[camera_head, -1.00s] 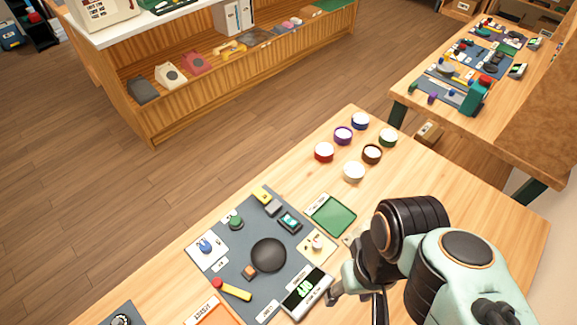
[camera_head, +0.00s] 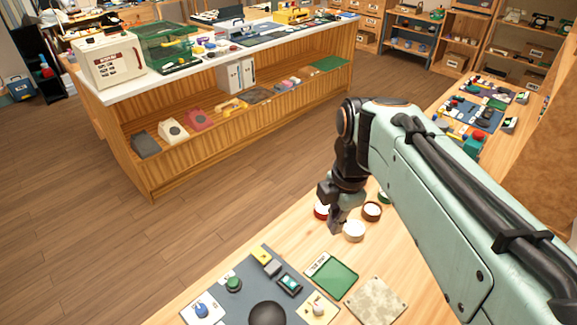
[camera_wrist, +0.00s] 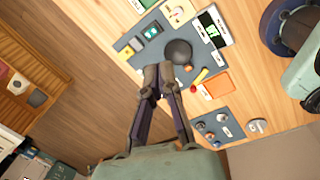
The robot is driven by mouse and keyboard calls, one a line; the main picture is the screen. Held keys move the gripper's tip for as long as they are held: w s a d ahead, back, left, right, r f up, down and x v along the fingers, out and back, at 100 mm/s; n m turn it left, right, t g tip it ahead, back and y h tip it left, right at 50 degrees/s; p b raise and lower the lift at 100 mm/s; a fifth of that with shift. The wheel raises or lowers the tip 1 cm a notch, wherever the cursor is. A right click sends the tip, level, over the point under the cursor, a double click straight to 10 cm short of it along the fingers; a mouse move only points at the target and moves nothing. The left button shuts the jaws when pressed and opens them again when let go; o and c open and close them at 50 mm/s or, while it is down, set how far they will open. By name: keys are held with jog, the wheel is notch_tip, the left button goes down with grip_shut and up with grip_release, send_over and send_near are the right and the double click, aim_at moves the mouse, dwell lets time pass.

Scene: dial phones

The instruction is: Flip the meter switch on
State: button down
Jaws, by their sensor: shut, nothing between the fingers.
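A white meter with a green display (camera_wrist: 212,30) lies by the edge of the grey mat (camera_wrist: 125,45) in the wrist view. It is outside the current head view. I cannot make out its switch clearly. A small dark device with a teal face (camera_head: 289,284) sits on the mat in the head view and also shows in the wrist view (camera_wrist: 151,32). My gripper (camera_head: 336,222) is high above the table near the colored round pots, well apart from the meter. In the wrist view its fingers (camera_wrist: 159,78) are together, with nothing held.
A green tray (camera_head: 332,276) and a speckled square (camera_head: 376,300) lie right of the mat. An orange tray (camera_wrist: 216,84) shows in the wrist view. Floor lies left of the table.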

jog(key=w+a+f+n+g+h, duration=0.1)
jog(key=w+a+f+n, duration=0.2)
jog(key=w+a+f, duration=0.35)
jog(key=n+g+h, duration=0.1)
jog(key=n+g, duration=0.1)
send_over(293, 283)
jog(key=w+a, duration=0.2)
notch_tip(293, 283, down, 8)
jog(key=shift+a+r, duration=0.1)
jog(key=shift+r, duration=0.05)
jog(key=f, duration=0.4)
jog(key=s+d+f, duration=0.1)
jog(key=f, duration=0.4)
jog(key=d+f, duration=0.1)
jog(key=f, duration=0.3)
jog(key=shift+s+f, duration=0.35)
jog(key=shift+s, duration=0.05)
